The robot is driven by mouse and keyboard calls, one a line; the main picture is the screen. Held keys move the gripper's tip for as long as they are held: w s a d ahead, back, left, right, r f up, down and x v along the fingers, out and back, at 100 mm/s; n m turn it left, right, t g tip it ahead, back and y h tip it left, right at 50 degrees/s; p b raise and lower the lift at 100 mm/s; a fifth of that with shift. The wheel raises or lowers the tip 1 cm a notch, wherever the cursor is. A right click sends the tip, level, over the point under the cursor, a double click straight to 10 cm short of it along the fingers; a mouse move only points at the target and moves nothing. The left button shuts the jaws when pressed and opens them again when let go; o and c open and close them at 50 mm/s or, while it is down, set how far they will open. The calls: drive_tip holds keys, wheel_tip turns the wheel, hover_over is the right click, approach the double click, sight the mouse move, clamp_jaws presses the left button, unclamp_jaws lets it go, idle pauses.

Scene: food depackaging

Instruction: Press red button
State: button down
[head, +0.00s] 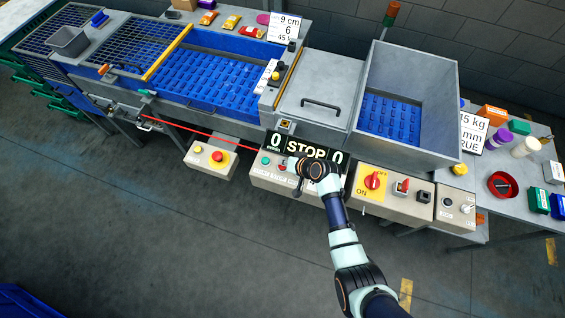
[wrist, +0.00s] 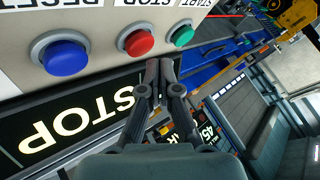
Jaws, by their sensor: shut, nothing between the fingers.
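The red button (wrist: 138,41) is a round cap in a grey ring on a pale control panel, between a blue button (wrist: 65,54) and a green button (wrist: 181,34) in the wrist view. My gripper (wrist: 160,66) is shut and empty. Its fingertips appear just below and right of the red button, and I cannot tell how far they stand off the panel. In the head view my gripper (head: 298,169) is at the control box (head: 262,181) under the STOP sign, and my arm hides part of this box.
The STOP display (head: 307,149) is right behind my gripper. A red rotary switch (head: 374,181) is to the right. A grey hopper (head: 433,95) rises behind. The floor in front is open.

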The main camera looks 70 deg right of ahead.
wheel_tip(320, 180, up, 5)
drive_tip(key=p, duration=0.4)
drive_tip(key=shift+w, duration=0.1)
